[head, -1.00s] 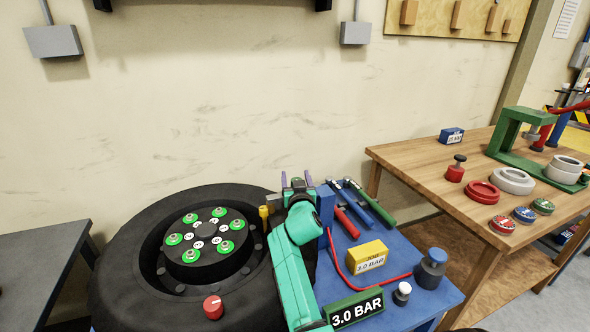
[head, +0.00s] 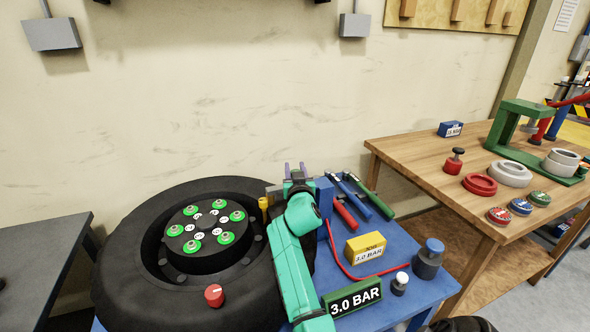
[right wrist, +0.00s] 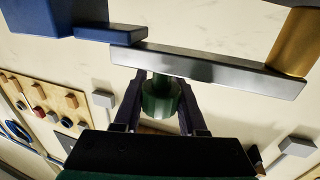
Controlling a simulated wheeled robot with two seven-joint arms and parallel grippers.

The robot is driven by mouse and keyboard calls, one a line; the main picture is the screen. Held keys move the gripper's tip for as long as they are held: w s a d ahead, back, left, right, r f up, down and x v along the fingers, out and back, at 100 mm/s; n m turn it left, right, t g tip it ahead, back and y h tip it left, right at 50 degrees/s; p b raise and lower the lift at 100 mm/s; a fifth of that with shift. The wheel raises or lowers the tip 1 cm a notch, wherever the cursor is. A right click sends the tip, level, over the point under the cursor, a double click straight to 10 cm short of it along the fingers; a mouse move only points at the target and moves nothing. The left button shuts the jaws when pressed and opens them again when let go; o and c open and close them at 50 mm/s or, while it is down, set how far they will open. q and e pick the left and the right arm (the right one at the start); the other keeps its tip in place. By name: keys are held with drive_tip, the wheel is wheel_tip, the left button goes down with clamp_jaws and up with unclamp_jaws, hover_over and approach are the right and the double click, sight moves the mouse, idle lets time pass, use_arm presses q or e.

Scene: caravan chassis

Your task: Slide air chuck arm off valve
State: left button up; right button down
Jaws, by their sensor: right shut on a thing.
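The yellow-brass valve (head: 264,206) stands upright at the right side of the tyre (head: 130,270). The grey chuck arm (right wrist: 205,66) runs in the right wrist view from a blue block (right wrist: 105,33) to the valve's upright, brass-coloured part (right wrist: 296,42). The arm's end meets the valve; whether it is still seated on it I cannot tell. My right gripper (head: 296,171) is beside the valve, between it and the blue post (head: 325,193). In the right wrist view my right gripper (right wrist: 158,92) is shut on the green knob (right wrist: 160,100) under the arm. My left gripper is out of view.
On the blue table, a red hose (head: 335,255), a yellow box (head: 366,248), a 3.0 BAR sign (head: 354,300) and several hand tools (head: 362,197) lie to the right. A red cap (head: 214,295) is on the tyre. A wooden bench (head: 420,165) stands further right.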

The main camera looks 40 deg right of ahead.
idle(0.8)
drive_tip(key=s+d+p, duration=0.1)
drive_tip(key=d, duration=0.2)
drive_tip(key=s+d+p, duration=0.1)
drive_tip(key=d, duration=0.2)
drive_tip(key=s+d+p, duration=0.1)
drive_tip(key=d, duration=0.2)
drive_tip(key=shift+s+d+p, duration=0.15)
drive_tip(key=shift+p, duration=0.25)
